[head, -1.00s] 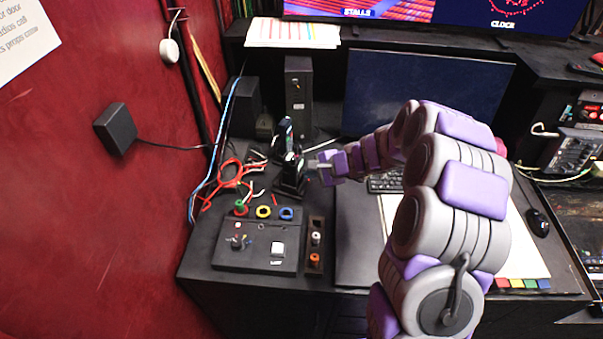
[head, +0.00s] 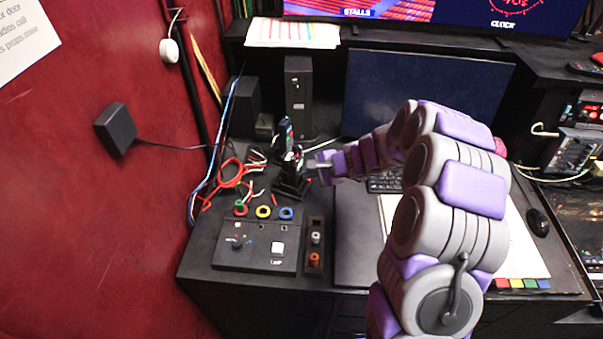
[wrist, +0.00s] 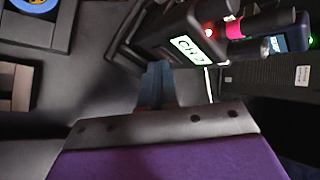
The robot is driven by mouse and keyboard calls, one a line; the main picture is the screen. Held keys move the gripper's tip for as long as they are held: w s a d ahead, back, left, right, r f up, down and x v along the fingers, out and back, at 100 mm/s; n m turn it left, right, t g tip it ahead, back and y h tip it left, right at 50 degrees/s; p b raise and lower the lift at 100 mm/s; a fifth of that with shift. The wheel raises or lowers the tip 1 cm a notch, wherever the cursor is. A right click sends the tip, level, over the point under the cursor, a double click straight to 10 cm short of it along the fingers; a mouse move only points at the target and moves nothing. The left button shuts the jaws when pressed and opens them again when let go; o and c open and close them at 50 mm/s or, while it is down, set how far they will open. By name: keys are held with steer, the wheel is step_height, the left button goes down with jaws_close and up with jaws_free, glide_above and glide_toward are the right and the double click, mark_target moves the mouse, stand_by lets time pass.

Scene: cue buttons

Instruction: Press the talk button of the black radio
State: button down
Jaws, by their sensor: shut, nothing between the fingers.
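The black radio (head: 290,164) stands upright in a dark holder on the desk, left of my gripper in the head view. In the wrist view the radio (wrist: 178,40) shows at the top, tilted in the picture, with a lit label reading "CH2" and a red light. My gripper (head: 312,166) is shut and empty, with its tip close beside the radio's right side. I cannot tell whether it touches. The talk button cannot be made out clearly. In the wrist view the purple and dark gripper body fills the bottom.
Another dark handset (head: 285,128) with a blue part stands just behind the radio. Red cables (head: 230,172) lie to the left. A black button panel (head: 257,245) is in front. A monitor (head: 425,95) and keyboard (head: 384,184) stand behind and under my arm.

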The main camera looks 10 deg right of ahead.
steer(key=shift+s+d, duration=0.1)
steer(key=shift+d, duration=0.05)
stand_by(0.5)
steer(key=shift+s+d, duration=0.3)
steer(key=shift+d, duration=0.2)
steer(key=shift+s+d, duration=0.4)
steer(key=shift+d, duration=0.35)
steer(key=shift+s+d, duration=0.45)
steer(key=shift+d, duration=0.3)
steer(key=shift+s+d, duration=0.4)
steer(key=shift+d, duration=0.35)
steer(key=shift+a+r, duration=0.1)
